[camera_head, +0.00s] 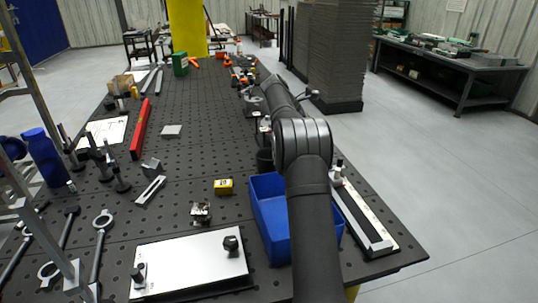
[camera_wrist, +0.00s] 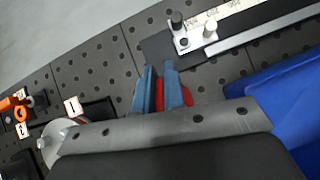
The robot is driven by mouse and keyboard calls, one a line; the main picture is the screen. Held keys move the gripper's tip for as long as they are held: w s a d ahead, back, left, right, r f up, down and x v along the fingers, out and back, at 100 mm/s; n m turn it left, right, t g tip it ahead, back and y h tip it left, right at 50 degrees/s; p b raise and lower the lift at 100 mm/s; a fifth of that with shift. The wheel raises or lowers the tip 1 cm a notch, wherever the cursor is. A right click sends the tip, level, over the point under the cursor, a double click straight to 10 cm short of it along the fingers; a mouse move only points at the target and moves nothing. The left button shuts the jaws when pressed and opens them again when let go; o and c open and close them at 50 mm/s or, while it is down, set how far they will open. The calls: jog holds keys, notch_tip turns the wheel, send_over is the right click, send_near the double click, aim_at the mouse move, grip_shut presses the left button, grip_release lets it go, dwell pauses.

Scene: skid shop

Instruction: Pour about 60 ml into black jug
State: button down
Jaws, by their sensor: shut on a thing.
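My gripper (camera_wrist: 161,85) shows in the wrist view as two blue fingers set close together. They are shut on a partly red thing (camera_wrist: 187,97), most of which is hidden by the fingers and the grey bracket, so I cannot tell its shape. In the head view my arm covers the gripper and what it holds. A dark cylinder (camera_head: 265,160) stands beside my arm, behind the blue bin; it may be the black jug, but it is partly hidden and I cannot tell for sure. No liquid is visible.
A blue bin (camera_head: 265,205) stands right of a pale plate with black knobs (camera_head: 190,262). A long metal rail (camera_head: 358,210) lies along the right table edge. A yellow block (camera_head: 223,187) and a red bar (camera_head: 141,128) lie left. The perforated table's middle (camera_head: 200,100) is mostly clear.

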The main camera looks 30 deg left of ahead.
jog(key=shift+s+a+t+h, duration=0.35)
jog(key=shift+t+h, duration=0.25)
jog(key=shift+h, duration=0.2)
jog(key=shift+s+a+t+h, duration=0.1)
jog(key=shift+a+t+h, duration=0.2)
jog(key=shift+t+h, duration=0.15)
jog(key=shift+r, duration=0.15)
jog(key=shift+s+a+r+t+h, duration=0.25)
jog(key=shift+a+r+t+h, duration=0.1)
jog(key=shift+r+h, duration=0.35)
jog(key=shift+s+a+r+t+h, duration=0.35)
jog(key=shift+a+r+t+h, duration=0.15)
jog(key=shift+r+h, duration=0.15)
dwell(1.2)
jog(key=shift+s+a+r+h, duration=0.2)
jog(key=shift+s+a+h, duration=0.15)
jog(key=shift+a, duration=0.2)
